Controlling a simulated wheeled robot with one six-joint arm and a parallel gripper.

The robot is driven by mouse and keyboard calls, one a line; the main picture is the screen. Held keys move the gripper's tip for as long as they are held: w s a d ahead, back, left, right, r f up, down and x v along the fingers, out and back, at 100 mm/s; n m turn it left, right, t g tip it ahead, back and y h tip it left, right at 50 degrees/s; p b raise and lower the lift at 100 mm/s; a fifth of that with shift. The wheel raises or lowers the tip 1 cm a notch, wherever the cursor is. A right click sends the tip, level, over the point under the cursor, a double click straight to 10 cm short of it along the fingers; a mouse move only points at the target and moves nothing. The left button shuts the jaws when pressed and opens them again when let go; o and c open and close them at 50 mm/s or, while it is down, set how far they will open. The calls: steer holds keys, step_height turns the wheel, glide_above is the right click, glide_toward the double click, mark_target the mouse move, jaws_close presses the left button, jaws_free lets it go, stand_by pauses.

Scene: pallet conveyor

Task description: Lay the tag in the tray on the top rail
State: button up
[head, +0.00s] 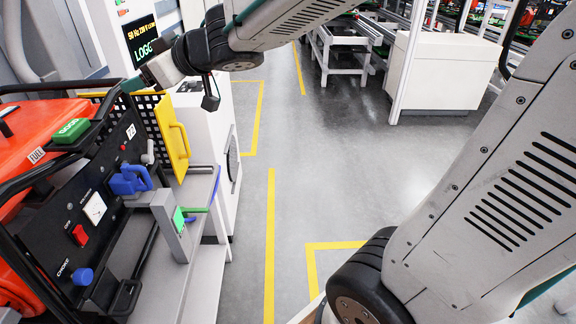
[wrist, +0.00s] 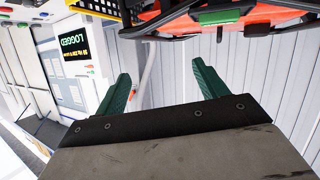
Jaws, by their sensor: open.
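My gripper (head: 140,80) is in the upper left of the head view, beside the orange machine's top frame. In the wrist view its two green fingers (wrist: 162,78) stand wide apart with nothing between them. A green block with pale lettering (head: 70,131) lies on top of the orange machine (head: 30,150), left of and below my gripper in the picture. It also seems to show in the wrist view (wrist: 221,17), beyond the fingers. I cannot tell whether it is the tag. I cannot make out a tray on a top rail in either view.
The machine's black panel (head: 60,225) has a gauge, a red switch and a blue knob. The floor (head: 220,285) with yellow lines is clear.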

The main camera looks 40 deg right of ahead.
steer(key=s+d+m+h, duration=0.3)
steer(key=d+m+h, duration=0.3)
steer(key=d, duration=0.4)
steer(key=s+d+f+m+g+h, duration=0.25)
steer(key=s+d+f+h, duration=0.2)
steer(key=s, duration=0.45)
steer(key=s+a+f+g+y, duration=0.2)
steer(key=s+f+g, duration=0.1)
steer(key=s, duration=0.6)
steer(key=s+a+f+g+y, duration=0.1)
steer(key=s+a+f+g, duration=0.1)
steer(key=s+g, duration=0.3)
steer(key=s+f+n, duration=0.1)
steer(key=s, duration=0.3)
steer(key=shift+s+f+y, duration=0.15)
steer(key=shift+s+y, duration=0.1)
steer(key=shift+y, duration=0.1)
steer(key=shift+g, duration=0.25)
